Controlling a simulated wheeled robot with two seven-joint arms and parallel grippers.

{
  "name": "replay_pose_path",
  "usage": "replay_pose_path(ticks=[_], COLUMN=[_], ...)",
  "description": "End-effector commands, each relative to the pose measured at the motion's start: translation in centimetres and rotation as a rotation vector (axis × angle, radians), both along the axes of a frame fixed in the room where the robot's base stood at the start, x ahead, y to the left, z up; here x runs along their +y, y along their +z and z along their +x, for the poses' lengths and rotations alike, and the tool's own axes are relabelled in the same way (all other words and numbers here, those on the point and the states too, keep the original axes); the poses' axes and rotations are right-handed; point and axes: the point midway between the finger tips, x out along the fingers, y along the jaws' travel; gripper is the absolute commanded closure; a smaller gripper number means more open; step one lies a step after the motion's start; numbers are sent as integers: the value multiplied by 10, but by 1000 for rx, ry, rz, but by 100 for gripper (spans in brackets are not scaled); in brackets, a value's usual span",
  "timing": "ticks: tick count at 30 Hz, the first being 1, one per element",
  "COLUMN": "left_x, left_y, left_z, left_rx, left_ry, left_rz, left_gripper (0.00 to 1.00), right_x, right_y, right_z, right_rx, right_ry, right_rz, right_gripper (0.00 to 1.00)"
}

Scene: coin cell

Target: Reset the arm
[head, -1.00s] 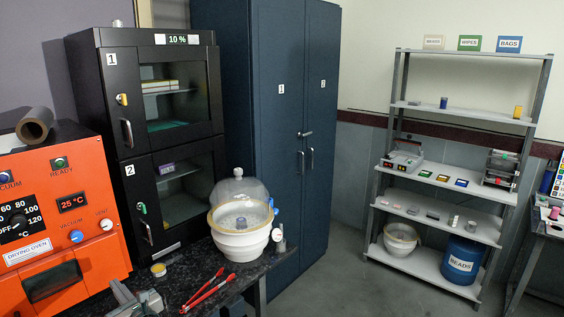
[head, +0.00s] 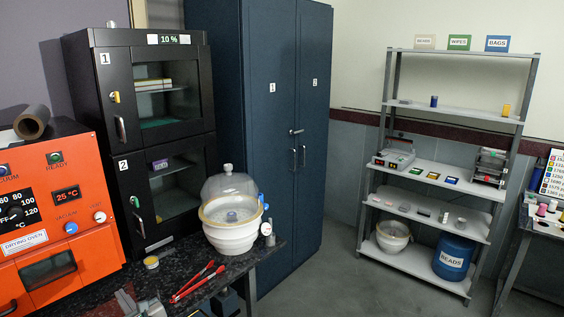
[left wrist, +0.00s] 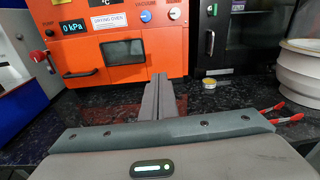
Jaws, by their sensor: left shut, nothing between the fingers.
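My left gripper (head: 138,303) shows at the bottom edge of the head view, partly cut off, over the dark speckled bench. In the left wrist view its grey fingers (left wrist: 158,90) are pressed together with nothing between them. They point toward the orange drying oven (left wrist: 120,50) and are apart from it. My right gripper does not show in either view.
On the bench (head: 190,262), right of my left gripper, lie red tongs (head: 197,282) and a small yellow-lidded tin (head: 151,262). A white pot with a clear dome (head: 230,225) stands behind. A black cabinet (head: 155,130) stands beside the oven. Open floor lies before the shelf (head: 425,265).

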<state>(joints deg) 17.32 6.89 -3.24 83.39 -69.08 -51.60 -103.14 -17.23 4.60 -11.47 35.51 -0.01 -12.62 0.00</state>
Motion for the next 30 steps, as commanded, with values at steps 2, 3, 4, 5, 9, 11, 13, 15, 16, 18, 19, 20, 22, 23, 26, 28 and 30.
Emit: replay_pose_path(ticks=[2,3,4,5,9,11,13,15,16,18,19,20,22,23,26,28,30], left_x=[-3,-5,-6,-7,-16,-20,-26,-34,-38,-48,-52,-56,-67,-71,-86,-96,-106], left_y=[-16,-24,-31,-37,-75,-96,-123,-157,-172,-212,-230,-246,-284,-300,-350,-383,-414], left_z=[-2,-2,-3,-4,-10,-14,-21,-32,-37,-54,-62,-70,-92,-102,-138,-166,-197], left_rx=[3,3,3,4,6,9,10,14,15,17,17,16,17,17,12,7,-2], left_ry=[-11,-17,-21,-24,-44,-52,-59,-63,-62,-54,-47,-40,-15,1,59,112,175], left_rz=[-33,-51,-68,-82,-170,-217,-285,-369,-407,-516,-562,-610,-717,-762,-914,-1016,-1116], left_gripper=[100,100,100,100,100,100,100,100,100,100,100,100,100,100,100,100,100], right_x=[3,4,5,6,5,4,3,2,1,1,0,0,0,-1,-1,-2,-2], right_y=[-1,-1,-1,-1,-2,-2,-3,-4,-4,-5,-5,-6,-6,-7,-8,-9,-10], right_z=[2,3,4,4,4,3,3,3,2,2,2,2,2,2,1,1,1], right_rx=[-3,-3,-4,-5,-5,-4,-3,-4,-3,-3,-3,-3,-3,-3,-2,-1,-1], right_ry=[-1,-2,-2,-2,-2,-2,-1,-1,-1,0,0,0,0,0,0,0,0], right_rz=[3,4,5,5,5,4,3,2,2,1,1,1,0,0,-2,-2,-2], right_gripper=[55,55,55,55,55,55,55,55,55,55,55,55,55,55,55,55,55])
